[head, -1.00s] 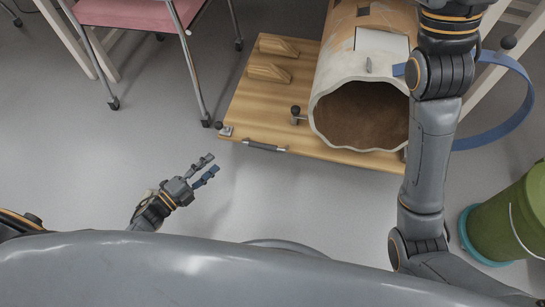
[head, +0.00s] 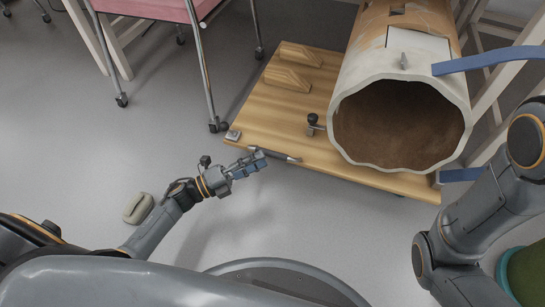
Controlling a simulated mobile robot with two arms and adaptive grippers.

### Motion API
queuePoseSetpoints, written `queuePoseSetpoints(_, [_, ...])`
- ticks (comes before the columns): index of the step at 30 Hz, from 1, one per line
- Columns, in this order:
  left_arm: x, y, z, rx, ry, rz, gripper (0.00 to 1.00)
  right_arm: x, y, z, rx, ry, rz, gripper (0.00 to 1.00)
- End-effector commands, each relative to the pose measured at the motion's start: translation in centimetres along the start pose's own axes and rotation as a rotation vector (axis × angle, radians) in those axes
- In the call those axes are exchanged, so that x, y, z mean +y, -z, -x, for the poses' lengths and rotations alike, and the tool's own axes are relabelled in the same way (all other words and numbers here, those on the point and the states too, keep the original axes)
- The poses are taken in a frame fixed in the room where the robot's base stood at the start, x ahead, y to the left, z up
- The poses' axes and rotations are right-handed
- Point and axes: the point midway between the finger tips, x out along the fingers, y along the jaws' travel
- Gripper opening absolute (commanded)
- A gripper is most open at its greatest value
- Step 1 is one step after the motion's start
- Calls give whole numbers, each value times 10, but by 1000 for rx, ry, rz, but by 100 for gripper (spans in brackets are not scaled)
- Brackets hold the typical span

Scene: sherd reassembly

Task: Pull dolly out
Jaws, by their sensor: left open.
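The dolly (head: 264,112) is a flat wooden board on the floor, with a dark bar handle (head: 283,158) along its front edge. A large broken clay vessel (head: 350,85) lies on it, its open end facing me. My left gripper (head: 258,163) is open at the left end of the handle. The fingers look close to the handle, but I cannot tell whether they touch it or sit around it. My right arm shows at the right edge, and its gripper is out of view.
Two wooden wedges (head: 289,77) and a black-knobbed clamp (head: 312,122) are on the board. A blue strap (head: 490,60) runs right from the vessel. A green bucket (head: 525,275) is at lower right.

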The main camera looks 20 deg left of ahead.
Motion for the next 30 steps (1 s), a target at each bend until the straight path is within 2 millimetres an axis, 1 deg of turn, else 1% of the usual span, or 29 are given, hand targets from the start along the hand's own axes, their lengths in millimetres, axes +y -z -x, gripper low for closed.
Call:
queuePoseSetpoints(1, [3, 1, -11, 1, 4, 0, 40, -2, 2, 7, 0, 0, 0, 40])
queuePoseSetpoints(3, [2, 0, -23, 1, 4, -1, 40, -2, 4, 11, -1, 0, 0, 40])
queuePoseSetpoints(6, [2, 0, -36, 1, 2, 0, 40, -3, 5, 15, -1, 0, 0, 40])
queuePoseSetpoints(9, [2, 0, -45, 0, 1, 1, 40, -4, 6, 18, 0, 0, 0, 40])
queuePoseSetpoints(13, [1, 0, -50, -1, 0, 2, 40, -4, 6, 18, 0, 0, 0, 40])
queuePoseSetpoints(20, [0, 0, -51, 0, 0, 2, 40, -4, 6, 18, 0, 0, 0, 40])
queuePoseSetpoints(21, [0, 0, -51, 0, 0, 2, 36, -4, 6, 18, 0, 0, 0, 40])
queuePoseSetpoints(23, [0, 0, -51, 0, 0, 2, 24, -4, 6, 18, 0, 0, 0, 40])
queuePoseSetpoints(24, [0, 0, -51, 0, 0, 2, 16, -4, 6, 18, 0, 0, 0, 40])
queuePoseSetpoints(26, [0, 0, -51, 0, 0, 2, 4, -4, 6, 18, -1, 0, 0, 40])
queuePoseSetpoints(27, [0, 0, -51, 0, 0, 2, 0, -4, 6, 18, -1, 0, 0, 40])
queuePoseSetpoints(30, [0, 0, -51, 0, 0, 2, 0, -4, 6, 18, -1, 0, 0, 40])
